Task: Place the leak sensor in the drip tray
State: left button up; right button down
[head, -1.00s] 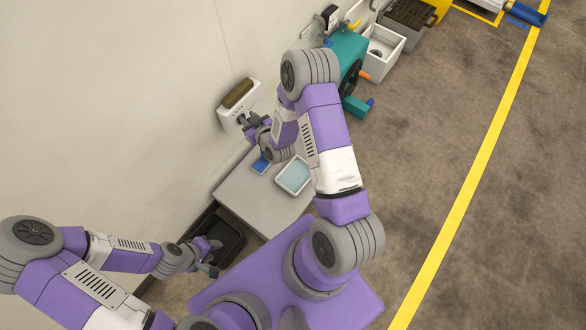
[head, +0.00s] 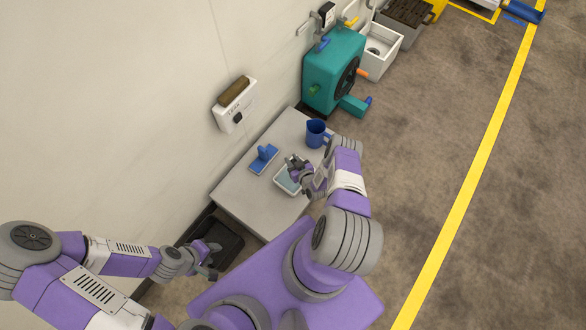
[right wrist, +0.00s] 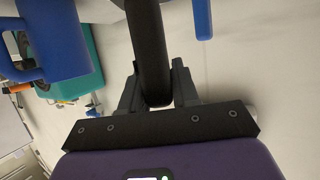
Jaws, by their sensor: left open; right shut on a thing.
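The drip tray appears to be the white tray with a pale blue inside (head: 281,187), lying on the grey table. My right gripper (head: 297,169) is over this tray, partly covering it. In the right wrist view the right gripper (right wrist: 156,88) is shut on a black, rounded, thick-edged thing (right wrist: 150,45), which I take to be the leak sensor. It is too small to make out in the head view, and I cannot tell whether it touches the tray. My left gripper (head: 212,260) is open and empty, low at the left near a black bin.
On the grey table (head: 240,192) a blue holder (head: 264,158) with an upright part stands left of the tray, and a blue jug (head: 316,133) behind it. A white wall box (head: 234,104) is above. A teal machine (head: 330,75) stands beyond. The table's front left is clear.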

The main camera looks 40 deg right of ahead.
notch_tip(320, 180, down, 6)
jog(key=b, duration=0.2)
jog(key=shift+r+b, duration=0.15)
jog(key=shift+b, duration=0.2)
jog(key=shift+r, duration=0.15)
jog(key=c, duration=0.8)
grip_release()
jog(key=shift+f, duration=0.2)
jog(key=shift+c, duration=0.2)
